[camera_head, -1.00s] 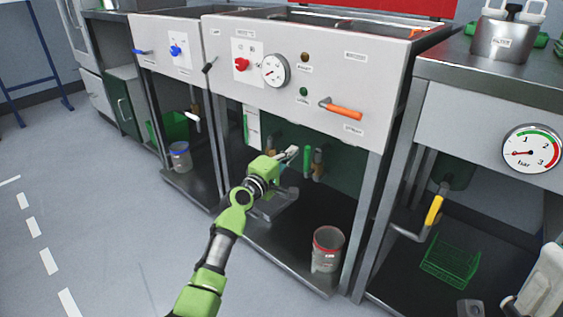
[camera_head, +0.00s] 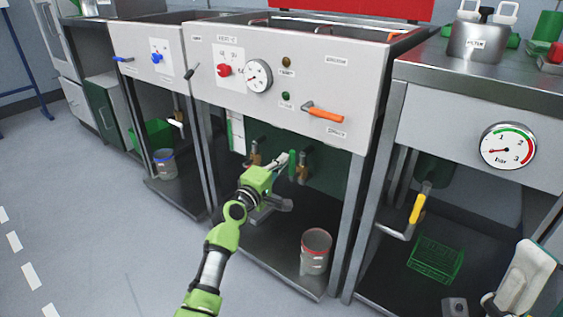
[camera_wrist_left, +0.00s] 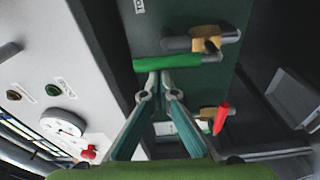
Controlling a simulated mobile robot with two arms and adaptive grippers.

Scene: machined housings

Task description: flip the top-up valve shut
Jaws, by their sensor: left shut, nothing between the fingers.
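A valve with a green lever handle (camera_head: 291,165) and a brass body (camera_head: 303,170) sits on the dark green back panel under the middle unit. In the left wrist view the green handle (camera_wrist_left: 180,62) lies across the picture beside its brass body (camera_wrist_left: 208,45). A label near it is cut off, so I cannot read whether this is the top-up valve. My left gripper (camera_head: 285,158) is shut and empty, its fingertips (camera_wrist_left: 160,76) right at the green handle. I cannot tell whether they touch.
Another brass valve (camera_head: 255,154) is left of the gripper. A red handle (camera_wrist_left: 221,118) shows in the wrist view. An orange lever (camera_head: 325,115) sits on the front panel above. A red-rimmed can (camera_head: 315,252) stands on the lower shelf, near the right post (camera_head: 346,225).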

